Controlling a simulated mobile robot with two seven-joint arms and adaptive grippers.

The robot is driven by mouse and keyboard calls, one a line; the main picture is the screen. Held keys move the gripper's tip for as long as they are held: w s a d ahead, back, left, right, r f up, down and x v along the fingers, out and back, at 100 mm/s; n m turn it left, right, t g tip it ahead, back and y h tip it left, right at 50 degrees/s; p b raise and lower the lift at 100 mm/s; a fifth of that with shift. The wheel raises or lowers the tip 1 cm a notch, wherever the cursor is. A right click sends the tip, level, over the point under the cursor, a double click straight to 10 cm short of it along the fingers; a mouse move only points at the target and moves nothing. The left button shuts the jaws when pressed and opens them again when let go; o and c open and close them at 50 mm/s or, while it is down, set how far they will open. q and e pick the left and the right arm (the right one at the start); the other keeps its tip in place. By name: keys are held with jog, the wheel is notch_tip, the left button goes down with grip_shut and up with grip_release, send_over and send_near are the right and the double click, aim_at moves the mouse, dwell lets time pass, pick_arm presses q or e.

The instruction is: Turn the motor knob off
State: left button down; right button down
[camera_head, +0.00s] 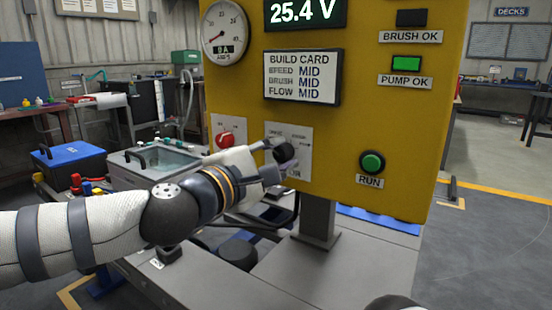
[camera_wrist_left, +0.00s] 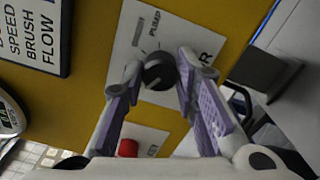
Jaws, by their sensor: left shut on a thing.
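A black round knob (camera_head: 284,152) sits on a white label plate (camera_head: 303,140) on the front of a yellow panel. The plate is partly covered by my arm; in the left wrist view "PUMP" and a final "R" can be read on it. The knob (camera_wrist_left: 158,70) shows there between the two fingertips of my left gripper (camera_wrist_left: 161,69), which is shut on it from both sides. A faint light mark shows on the knob; its exact setting is too small to tell. My left gripper (camera_head: 277,155) reaches in from the left. My right gripper is out of view.
A red knob (camera_head: 225,140) is left of the black knob. A green RUN button (camera_head: 372,162) is to the right. The PUMP OK lamp (camera_head: 406,63) is green; the BRUSH OK lamp (camera_head: 411,18) is dark. A build card (camera_head: 303,77) hangs above. A grey post (camera_head: 317,222) supports the panel.

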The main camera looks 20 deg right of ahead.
pick_arm(q)
jog(key=shift+d+n, duration=0.1)
jog(key=shift+n, duration=0.4)
jog(key=c, duration=1.2)
grip_release()
jog(key=shift+c, duration=0.2)
jog(key=v, duration=1.2)
jog(key=shift+s, duration=0.1)
